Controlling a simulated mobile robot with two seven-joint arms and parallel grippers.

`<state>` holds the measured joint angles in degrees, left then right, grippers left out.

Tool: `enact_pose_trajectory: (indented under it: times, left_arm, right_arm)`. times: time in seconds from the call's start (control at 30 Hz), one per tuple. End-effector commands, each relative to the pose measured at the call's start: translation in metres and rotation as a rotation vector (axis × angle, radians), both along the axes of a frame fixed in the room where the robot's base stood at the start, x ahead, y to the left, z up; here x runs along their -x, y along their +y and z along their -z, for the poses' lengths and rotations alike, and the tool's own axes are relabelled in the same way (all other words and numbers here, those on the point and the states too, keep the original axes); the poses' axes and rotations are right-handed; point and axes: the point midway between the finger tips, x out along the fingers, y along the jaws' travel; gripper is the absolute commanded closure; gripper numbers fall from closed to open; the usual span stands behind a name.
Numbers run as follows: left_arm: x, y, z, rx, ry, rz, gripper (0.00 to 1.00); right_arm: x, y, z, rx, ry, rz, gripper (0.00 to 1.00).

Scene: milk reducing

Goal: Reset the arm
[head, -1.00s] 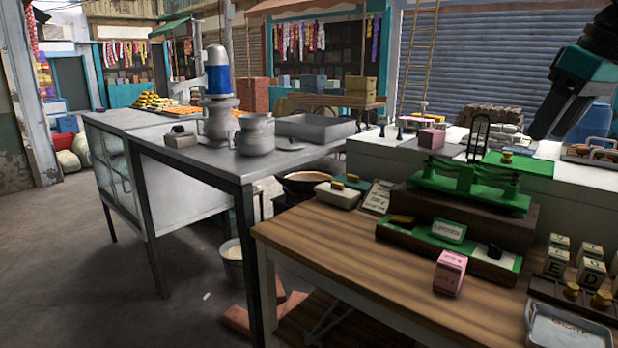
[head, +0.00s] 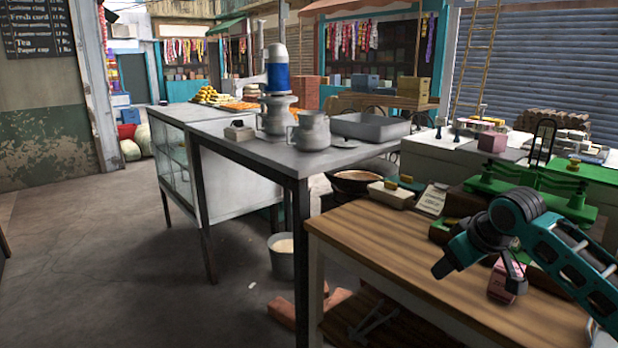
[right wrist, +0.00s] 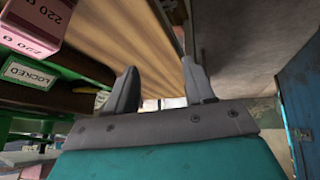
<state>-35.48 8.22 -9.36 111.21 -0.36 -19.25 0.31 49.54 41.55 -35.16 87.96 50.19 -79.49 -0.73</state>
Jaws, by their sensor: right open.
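My right gripper (head: 478,277) is open and empty over the right part of the wooden table (head: 400,250), in front of the green scale (head: 520,185). Its two grey fingers stand apart in the right wrist view (right wrist: 160,80), with only table and floor behind them. A pink box (head: 507,290) stands on the table beside the gripper, partly hidden by the gripper. In the right wrist view the pink box (right wrist: 40,20) reads "220 g" and is clear of the fingers. My left gripper is not in view.
A metal table with a blue-topped machine (head: 278,78), a metal pot (head: 311,130) and a grey tray (head: 370,126) stands left of the wooden table. A bucket (head: 283,258) and bricks lie below. The floor at left is clear.

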Motion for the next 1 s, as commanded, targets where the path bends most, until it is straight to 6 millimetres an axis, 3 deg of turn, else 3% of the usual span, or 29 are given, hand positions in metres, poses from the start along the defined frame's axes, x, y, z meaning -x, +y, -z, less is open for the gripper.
enact_pose_trajectory:
  times: [0.03, 0.2, 0.37, 0.5, 0.73, 0.9, 1.0]
  left_arm:
    - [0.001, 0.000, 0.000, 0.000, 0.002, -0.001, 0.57]
    - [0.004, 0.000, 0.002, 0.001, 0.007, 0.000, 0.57]
    - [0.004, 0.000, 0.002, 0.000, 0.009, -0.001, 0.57]
    - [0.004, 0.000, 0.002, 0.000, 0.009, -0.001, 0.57]
    - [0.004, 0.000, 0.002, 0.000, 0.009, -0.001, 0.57]
    - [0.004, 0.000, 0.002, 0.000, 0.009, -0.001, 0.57]
    - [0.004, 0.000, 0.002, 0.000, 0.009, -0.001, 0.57]
  right_arm:
    - [0.006, 0.018, 0.029, -0.021, -0.006, -0.021, 0.47]
    - [0.029, 0.063, 0.101, -0.091, -0.071, -0.053, 0.47]
    - [0.065, 0.096, 0.156, -0.164, -0.132, -0.051, 0.47]
    - [0.104, 0.116, 0.193, -0.219, -0.187, -0.024, 0.47]
    - [0.182, 0.129, 0.236, -0.271, -0.269, 0.060, 0.47]
    - [0.237, 0.124, 0.251, -0.263, -0.322, 0.125, 0.47]
    - [0.261, 0.119, 0.254, -0.249, -0.343, 0.150, 0.47]
